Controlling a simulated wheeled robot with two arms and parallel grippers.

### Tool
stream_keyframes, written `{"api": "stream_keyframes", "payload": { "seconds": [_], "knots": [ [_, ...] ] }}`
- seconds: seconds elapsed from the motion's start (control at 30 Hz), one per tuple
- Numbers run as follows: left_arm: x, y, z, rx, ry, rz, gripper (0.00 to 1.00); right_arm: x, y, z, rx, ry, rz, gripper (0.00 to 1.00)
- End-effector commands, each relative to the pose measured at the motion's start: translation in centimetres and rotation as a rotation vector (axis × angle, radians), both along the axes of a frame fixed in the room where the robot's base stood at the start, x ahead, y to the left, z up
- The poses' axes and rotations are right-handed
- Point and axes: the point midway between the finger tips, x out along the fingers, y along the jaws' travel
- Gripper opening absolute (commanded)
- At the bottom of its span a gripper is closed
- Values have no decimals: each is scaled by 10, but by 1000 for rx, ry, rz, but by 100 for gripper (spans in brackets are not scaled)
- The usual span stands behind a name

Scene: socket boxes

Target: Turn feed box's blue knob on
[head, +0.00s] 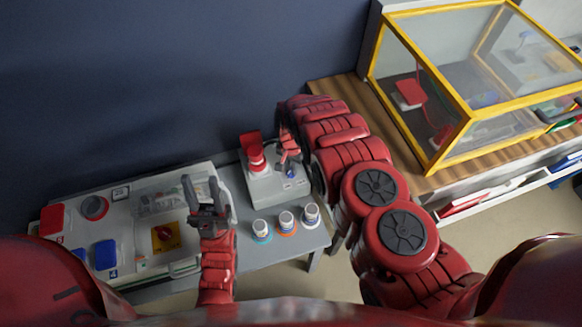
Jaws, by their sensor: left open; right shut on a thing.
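A small grey box (262,189) stands on the grey table, with a red upright part (254,151) on its top left. A blue knob (291,174) shows on the right of its top. My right gripper (290,166) reaches over the box from the right and is shut at the blue knob, which it partly hides. How the knob is turned is too small to tell. My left gripper (201,184) is open and empty, fingers pointing away from me, above the right end of the larger panel and apart from the small box.
A larger light panel (130,215) at left carries a yellow plate with a red knob (165,236), blue blocks and a clear cover. Several small white jars (286,220) stand at the table's front. A yellow-framed clear case (450,75) stands on a wooden top at right.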

Motion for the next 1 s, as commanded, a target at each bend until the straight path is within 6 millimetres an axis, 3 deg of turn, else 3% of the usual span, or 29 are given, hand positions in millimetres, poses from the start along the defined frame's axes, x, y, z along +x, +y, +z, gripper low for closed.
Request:
{"api": "stream_keyframes", "payload": {
  "seconds": [0.03,0.2,0.57,0.67,1.0],
  "knots": [
    [0,0,0,0,0,0,44,-2,0,-1,0,4,-1,17],
    [0,0,0,0,0,0,44,-1,0,-1,1,3,0,45],
    [0,0,5,0,0,0,44,-1,0,7,0,1,0,45],
    [0,0,17,0,0,0,44,0,0,23,0,1,0,45],
    [0,0,66,0,0,0,44,1,1,114,2,-1,-1,45]
  ]
}}
